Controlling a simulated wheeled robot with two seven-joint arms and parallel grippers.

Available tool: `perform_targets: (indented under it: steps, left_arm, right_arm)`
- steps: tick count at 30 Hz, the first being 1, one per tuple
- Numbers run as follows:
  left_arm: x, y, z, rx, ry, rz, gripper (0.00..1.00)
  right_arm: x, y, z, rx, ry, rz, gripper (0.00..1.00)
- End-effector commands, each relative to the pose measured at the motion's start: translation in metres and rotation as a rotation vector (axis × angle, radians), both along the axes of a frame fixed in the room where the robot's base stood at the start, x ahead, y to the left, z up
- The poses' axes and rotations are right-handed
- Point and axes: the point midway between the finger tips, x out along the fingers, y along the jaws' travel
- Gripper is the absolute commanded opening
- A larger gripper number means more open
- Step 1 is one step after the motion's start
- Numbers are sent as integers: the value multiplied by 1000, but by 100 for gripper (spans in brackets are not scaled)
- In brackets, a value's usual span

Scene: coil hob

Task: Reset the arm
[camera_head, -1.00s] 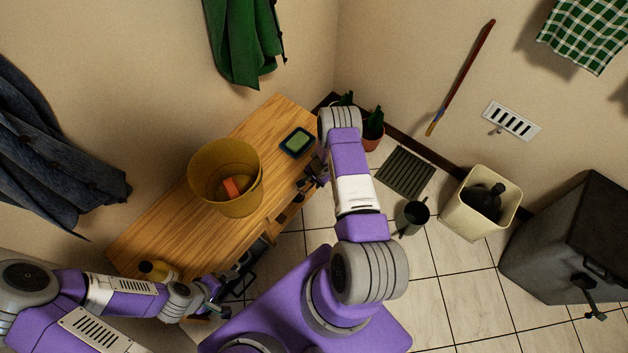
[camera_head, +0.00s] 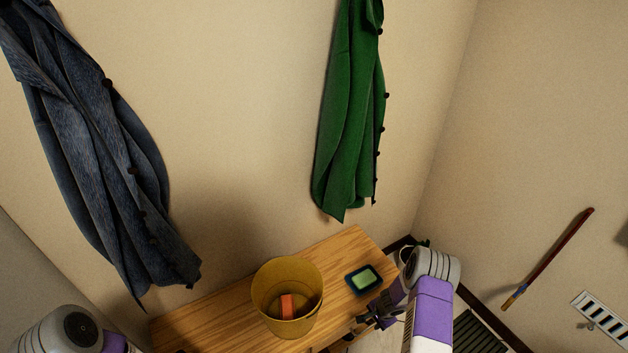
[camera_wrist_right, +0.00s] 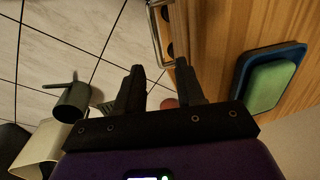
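My right gripper (camera_head: 378,316) is beside the front edge of the wooden bench (camera_head: 215,318), near a green sponge on a dark blue dish. In the right wrist view its two black fingers (camera_wrist_right: 160,88) stand apart with nothing between them. My left arm shows only at the bottom left corner of the head view; its gripper is out of the picture.
On the bench stand a yellow bucket (camera_head: 276,318) with an orange item (camera_head: 287,306) inside and the sponge dish (camera_head: 364,280). A blue coat (camera_head: 95,150) and green coat (camera_head: 348,110) hang behind. The right wrist view shows a grey can (camera_wrist_right: 72,103) on the tiled floor.

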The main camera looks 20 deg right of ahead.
Motion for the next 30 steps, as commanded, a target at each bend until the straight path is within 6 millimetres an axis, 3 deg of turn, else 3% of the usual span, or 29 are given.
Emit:
perform_targets:
  steps: [4,7,11,15,21,25,30]
  left_arm:
    - [0,0,1,0,0,0,92]
    - [0,0,6,0,0,0,92]
    - [0,0,16,0,0,0,92]
    - [0,0,26,0,0,0,92]
    - [0,0,35,0,0,0,92]
    - [0,0,38,0,0,0,92]
    - [0,0,37,0,0,0,92]
  right_arm:
    - [-2,9,3,3,8,28,38]
    - [-12,39,14,9,34,124,38]
    - [-38,105,42,22,67,364,38]
    - [-74,179,83,44,47,669,38]
    - [-123,255,136,106,-40,1004,38]
    - [-143,278,155,139,-79,1108,38]
    - [-148,285,159,149,-94,1139,38]
